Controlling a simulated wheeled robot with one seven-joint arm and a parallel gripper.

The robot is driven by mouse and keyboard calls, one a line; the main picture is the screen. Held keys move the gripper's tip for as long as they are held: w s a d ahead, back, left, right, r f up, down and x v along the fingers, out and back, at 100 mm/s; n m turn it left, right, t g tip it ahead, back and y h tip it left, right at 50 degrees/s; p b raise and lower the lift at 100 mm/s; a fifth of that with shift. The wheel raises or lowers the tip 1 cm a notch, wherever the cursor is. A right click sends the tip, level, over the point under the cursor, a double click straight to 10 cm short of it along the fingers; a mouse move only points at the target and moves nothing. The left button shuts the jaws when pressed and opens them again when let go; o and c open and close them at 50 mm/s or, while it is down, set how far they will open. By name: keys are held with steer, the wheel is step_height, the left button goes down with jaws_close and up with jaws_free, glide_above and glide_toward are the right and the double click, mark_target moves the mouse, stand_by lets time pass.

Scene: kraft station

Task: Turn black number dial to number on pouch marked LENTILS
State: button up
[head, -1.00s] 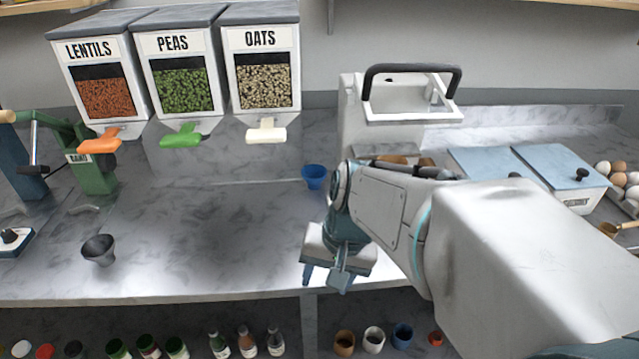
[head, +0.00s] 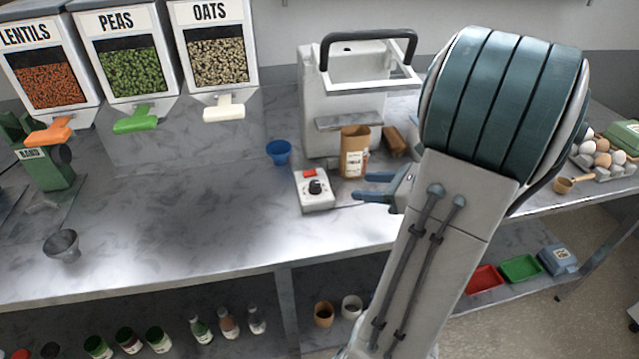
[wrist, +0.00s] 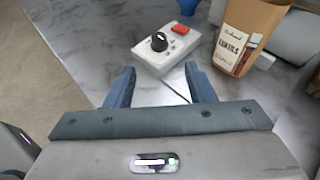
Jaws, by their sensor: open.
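The black dial (head: 316,187) sits on a white control box (head: 313,205) with a red button, on the counter. The dial (wrist: 159,41) also shows in the wrist view, ahead of my fingers; its numbers are too small to read. A brown kraft pouch (head: 354,150) stands upright behind and right of the box. In the wrist view the pouch (wrist: 256,22) has a pale label that seems to read LENTILS; I cannot read a number on it. My gripper (head: 361,187) is open and empty, right of the box and apart from it, its fingers (wrist: 160,75) pointing toward it.
A white machine with a black handle (head: 368,36) stands behind the pouch. A blue cup (head: 278,152) is left of it. Bins marked LENTILS (head: 45,62), PEAS and OATS stand at back left. A grey funnel (head: 62,246) is front left; the middle counter is clear.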

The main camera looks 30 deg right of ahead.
mark_target(319, 185)
steer(key=x, duration=1.3)
steer(key=shift+a, duration=0.15)
steer(key=c, duration=0.9)
